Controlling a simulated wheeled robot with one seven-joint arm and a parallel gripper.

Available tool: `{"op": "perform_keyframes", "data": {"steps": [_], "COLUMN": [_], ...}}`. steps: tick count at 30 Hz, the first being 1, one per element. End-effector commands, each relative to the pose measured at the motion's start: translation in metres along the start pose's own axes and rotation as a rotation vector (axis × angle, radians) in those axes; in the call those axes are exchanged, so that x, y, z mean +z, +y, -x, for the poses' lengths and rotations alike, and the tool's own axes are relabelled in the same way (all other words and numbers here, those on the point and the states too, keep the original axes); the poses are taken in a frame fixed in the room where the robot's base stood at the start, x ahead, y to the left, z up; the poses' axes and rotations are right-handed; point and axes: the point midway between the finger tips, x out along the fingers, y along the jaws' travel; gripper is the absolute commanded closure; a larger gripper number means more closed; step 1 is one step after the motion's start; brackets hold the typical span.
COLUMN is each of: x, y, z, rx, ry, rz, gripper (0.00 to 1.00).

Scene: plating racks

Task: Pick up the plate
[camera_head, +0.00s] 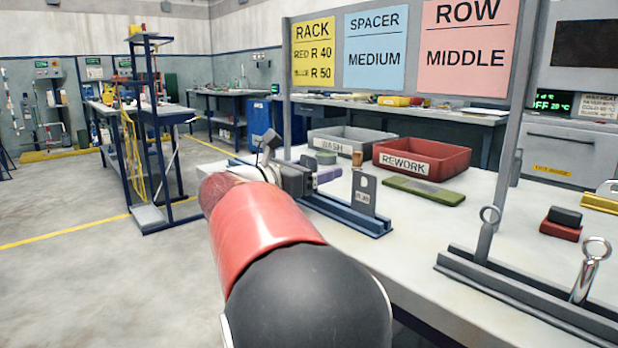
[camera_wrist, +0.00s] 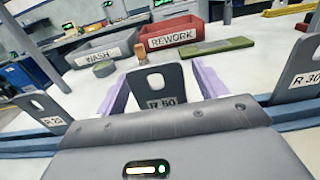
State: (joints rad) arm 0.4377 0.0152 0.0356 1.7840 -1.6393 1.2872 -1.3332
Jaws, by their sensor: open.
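A dark grey plate (camera_wrist: 168,80) with a hole near its top and a label that seems to read R 50 stands upright in the wrist view. My gripper (camera_wrist: 160,72) is open, with one purple finger on each side of this plate. I cannot tell whether either finger touches it. The plate's lower part is hidden behind the gripper body. A plate at the left (camera_wrist: 44,108) and one labelled R 30 (camera_wrist: 303,68) at the right also stand upright. In the head view my gripper (camera_head: 328,175) is over the blue rack (camera_head: 372,225), beside the R 30 plate (camera_head: 365,184).
Behind the rack are a grey WASH bin (camera_head: 335,147), a red REWORK bin (camera_head: 440,170) and a green flat block (camera_head: 425,191). A dark rack with ringed posts (camera_head: 520,290) is at the right front. Signs (camera_head: 375,45) hang above. The white tabletop (camera_head: 440,225) between is clear.

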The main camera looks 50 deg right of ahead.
Motion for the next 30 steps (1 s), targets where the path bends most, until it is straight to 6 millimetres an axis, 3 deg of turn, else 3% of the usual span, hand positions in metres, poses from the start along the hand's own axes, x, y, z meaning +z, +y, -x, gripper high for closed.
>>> {"op": "perform_keyframes", "data": {"steps": [4,16,25,30], "x": [0.000,0.000,0.003,0.019], "y": [0.000,0.000,0.000,0.000], "z": [0.000,0.001,0.001,0.001], "rx": [0.000,0.000,0.000,0.001], "ry": [0.000,-0.001,-0.001,-0.001], "rz": [0.000,-0.001,-0.002,-0.004], "gripper": [0.30,0.81,0.81,0.81]}}
